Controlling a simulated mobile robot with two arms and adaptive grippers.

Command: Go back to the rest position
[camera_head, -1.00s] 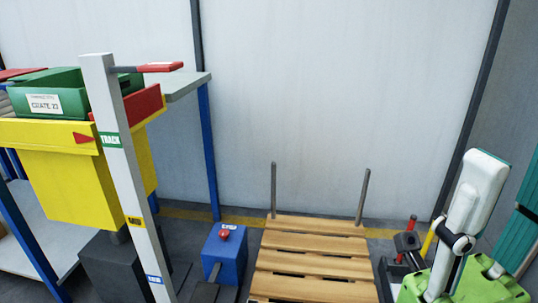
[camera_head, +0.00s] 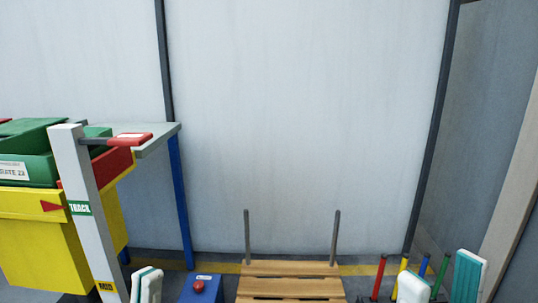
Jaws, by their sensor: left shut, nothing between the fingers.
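Neither of my grippers can be made out in the head view. White and teal parts of my arms show at the bottom edge, one group left of centre and one at the right. Whatever lies beyond them is below the picture.
A grey post (camera_head: 86,210) with a red-tipped arm stands before a yellow bin (camera_head: 45,245) and green crate (camera_head: 30,165) at left. A blue box (camera_head: 202,288) with a red button is beside a wooden pallet (camera_head: 290,269) with two stakes. Several coloured handles (camera_head: 380,276) stand right. A wall closes the back.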

